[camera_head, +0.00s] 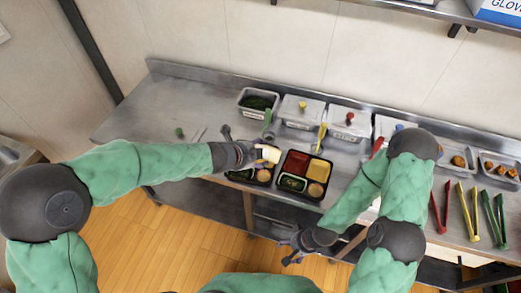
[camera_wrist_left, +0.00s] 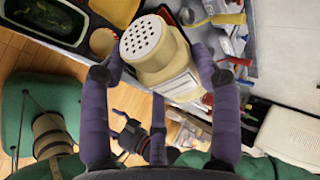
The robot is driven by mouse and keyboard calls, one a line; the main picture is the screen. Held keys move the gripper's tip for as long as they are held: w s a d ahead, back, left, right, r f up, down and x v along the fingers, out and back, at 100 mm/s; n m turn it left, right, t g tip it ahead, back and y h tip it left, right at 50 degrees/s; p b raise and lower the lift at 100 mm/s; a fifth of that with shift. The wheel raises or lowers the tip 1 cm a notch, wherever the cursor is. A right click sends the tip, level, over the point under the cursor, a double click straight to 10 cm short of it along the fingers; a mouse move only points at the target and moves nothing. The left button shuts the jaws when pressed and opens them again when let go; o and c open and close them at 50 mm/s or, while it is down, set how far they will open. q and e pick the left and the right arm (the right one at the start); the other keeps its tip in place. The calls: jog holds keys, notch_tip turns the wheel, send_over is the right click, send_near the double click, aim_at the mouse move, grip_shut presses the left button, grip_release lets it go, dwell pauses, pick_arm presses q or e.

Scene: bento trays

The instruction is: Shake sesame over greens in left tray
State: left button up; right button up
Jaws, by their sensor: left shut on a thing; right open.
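My left gripper (camera_head: 258,154) is shut on a cream sesame shaker (camera_head: 270,155) above the left tray. In the left wrist view the shaker (camera_wrist_left: 165,72) lies between my purple fingers, tilted, its white perforated cap toward the trays. The left black tray (camera_head: 262,183) is partly hidden under my gripper; dark greens (camera_head: 239,174) show in its front left compartment. The right black tray (camera_head: 310,196) holds red and yellow fillings, greens and a round tan item. My right gripper (camera_head: 290,252) is open and empty, low in front of the counter. I cannot see sesame falling.
A greens bin (camera_head: 258,101) and lidded containers (camera_head: 301,111) line the back of the counter. Red, yellow and green tongs (camera_head: 468,212) lie at the right. A small green item (camera_head: 179,132) lies at the left, where the counter is mostly clear.

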pick_arm(q)
jog(key=shift+w+a+r+n+h+p, duration=0.1)
jog(key=shift+w+a+n+h+p, duration=0.1)
jog(key=shift+a+n+h+p, duration=0.55)
jog(key=shift+w+a+g+h+p, duration=0.15)
jog(key=shift+a+g+h+p, duration=0.15)
jog(key=shift+a+h+p, duration=0.4)
jog(key=w+a+f+n+t+h+b, duration=0.1)
jog(key=a+f+n+h+b, duration=0.2)
jog(key=f+n+h+b, duration=0.2)
jog(key=shift+a+f+h+b, duration=0.15)
jog(key=shift+f+h+b, duration=0.2)
jog(key=shift+h+b, duration=0.8)
notch_tip(320, 180, down, 4)
jog(key=b, duration=0.3)
jog(key=shift+r, duration=0.25)
jog(key=shift+r, duration=0.1)
